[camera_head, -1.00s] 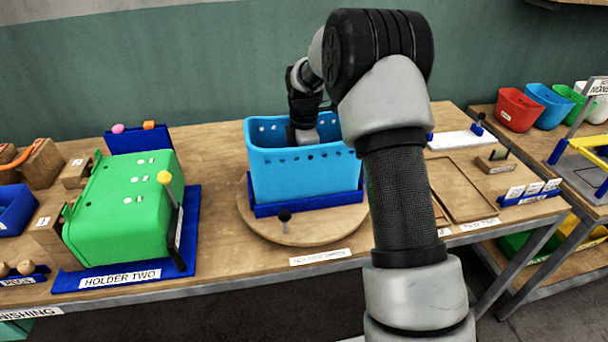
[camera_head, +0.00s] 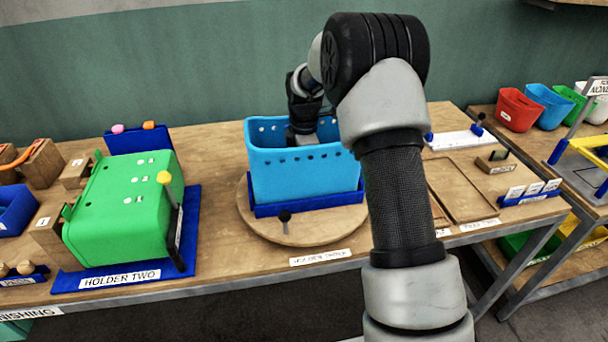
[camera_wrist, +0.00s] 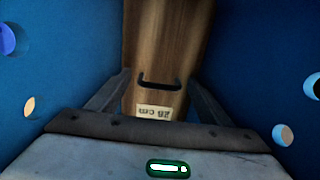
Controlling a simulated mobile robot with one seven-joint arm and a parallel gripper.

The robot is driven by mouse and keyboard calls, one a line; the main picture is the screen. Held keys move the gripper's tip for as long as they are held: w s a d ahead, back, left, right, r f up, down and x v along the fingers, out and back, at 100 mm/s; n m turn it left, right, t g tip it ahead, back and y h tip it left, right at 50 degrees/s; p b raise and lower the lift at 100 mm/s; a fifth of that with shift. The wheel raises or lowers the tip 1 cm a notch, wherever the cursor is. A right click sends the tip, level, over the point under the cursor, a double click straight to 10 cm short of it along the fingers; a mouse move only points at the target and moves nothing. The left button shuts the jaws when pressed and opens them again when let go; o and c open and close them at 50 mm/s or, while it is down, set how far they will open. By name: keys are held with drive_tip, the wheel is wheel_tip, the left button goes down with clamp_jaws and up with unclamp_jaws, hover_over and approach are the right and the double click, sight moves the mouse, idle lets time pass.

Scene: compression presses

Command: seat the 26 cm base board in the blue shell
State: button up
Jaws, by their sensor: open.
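The blue shell (camera_head: 305,175) stands open side up in a dark blue holder (camera_head: 308,204) on a round wooden turntable. The base board (camera_wrist: 160,50) shows in the wrist view as a wooden board between the shell's blue walls. My gripper (camera_wrist: 157,77) is open inside the shell, with one finger on each side of the board's near end. I cannot tell whether the board rests fully on the shell's bottom. In the head view the front wall hides the board and my fingers.
A green shell (camera_head: 125,205) lies on holder two at left, with a yellow-knobbed lever (camera_head: 165,178) beside it. A black knob (camera_head: 285,215) stands at the turntable's front. A shallow wooden frame (camera_head: 460,190) lies at right. My arm crosses over the table's right part.

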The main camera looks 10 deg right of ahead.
wheel_tip(320, 180, up, 12)
drive_tip(key=shift+p, duration=0.4)
drive_tip(key=shift+r, duration=0.1)
